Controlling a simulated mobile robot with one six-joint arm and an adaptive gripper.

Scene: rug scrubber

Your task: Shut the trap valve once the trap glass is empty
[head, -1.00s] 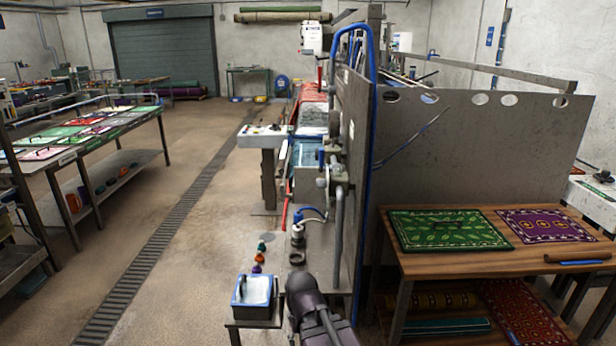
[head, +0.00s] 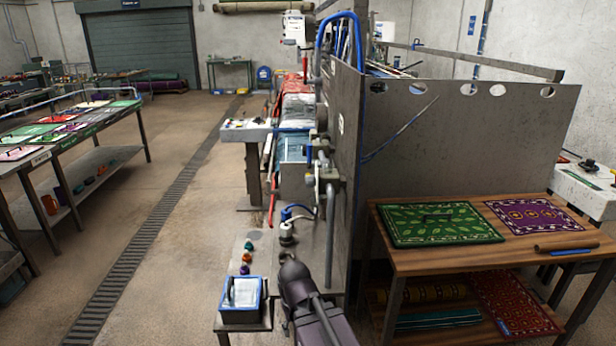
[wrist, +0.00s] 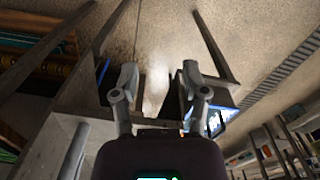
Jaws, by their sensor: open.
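In the head view, a small pale, dark-banded fitting (head: 287,234) with a blue hose stands beside the grey machine panel; it may be the trap glass. I cannot tell whether it holds liquid. Grey pipes and fittings (head: 326,172) run up the panel edge above it, but I cannot single out the trap valve. My dark arm reaches in at the bottom of the head view, and its gripper is not clearly seen there. In the wrist view my gripper (wrist: 158,76) is open, with nothing between its fingers and the speckled floor beyond.
A wooden table (head: 420,262) with rugs stands at right. The floor (head: 185,215) to the left is clear around a drain grate (head: 140,235).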

